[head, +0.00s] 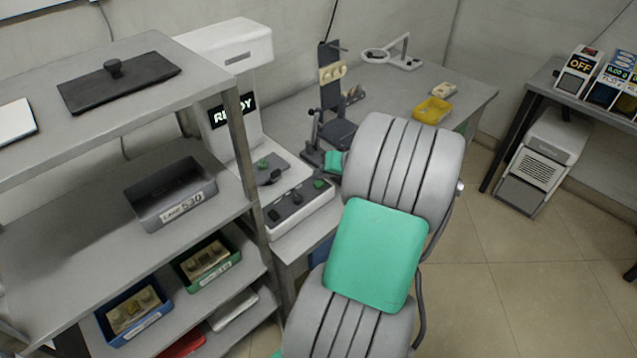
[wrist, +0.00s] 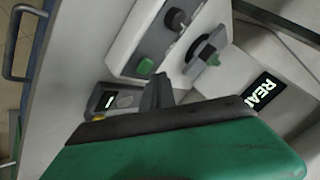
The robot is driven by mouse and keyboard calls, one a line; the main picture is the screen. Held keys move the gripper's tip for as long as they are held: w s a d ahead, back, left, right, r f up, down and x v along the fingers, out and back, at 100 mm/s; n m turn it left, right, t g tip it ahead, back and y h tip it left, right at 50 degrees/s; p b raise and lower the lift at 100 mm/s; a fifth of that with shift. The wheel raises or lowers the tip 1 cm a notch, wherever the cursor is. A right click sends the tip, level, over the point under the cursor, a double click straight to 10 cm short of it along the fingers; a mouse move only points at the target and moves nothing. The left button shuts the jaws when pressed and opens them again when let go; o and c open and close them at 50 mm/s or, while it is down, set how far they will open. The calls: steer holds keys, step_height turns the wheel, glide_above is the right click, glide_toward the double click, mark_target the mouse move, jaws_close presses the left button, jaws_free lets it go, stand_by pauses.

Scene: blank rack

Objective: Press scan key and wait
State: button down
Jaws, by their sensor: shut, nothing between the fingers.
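A white machine (head: 225,50) shows READY on its black display (head: 232,110); the display is partly visible in the wrist view (wrist: 262,91). In front of it is a control box (head: 297,208) with dark knobs and a green key (head: 319,183). In the wrist view the green key (wrist: 146,66) sits just beyond the tips of my gripper (wrist: 159,84). The fingers are shut and empty. I cannot tell whether they touch the key. My arm hides most of the gripper in the head view. No label on the key is readable.
A shelf rack (head: 215,75) at left holds a grey bin (head: 170,200) and smaller blue and green trays. A dark stand (head: 330,95), a yellow tray (head: 432,110) and a magnifier (head: 375,56) stand on the bench. Open floor lies at right.

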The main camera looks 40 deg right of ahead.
mark_target(321, 185)
steer(key=shift+f+b, duration=0.3)
steer(key=shift+f, duration=0.1)
steer(key=shift+f+b, duration=0.35)
steer(key=shift+f, duration=0.15)
stand_by(0.6)
steer(key=shift+r, duration=0.1)
steer(key=shift+r+p, duration=0.65)
steer(key=shift+r, duration=0.15)
steer(key=shift+r+p, duration=1.9)
steer(key=shift+r, duration=0.65)
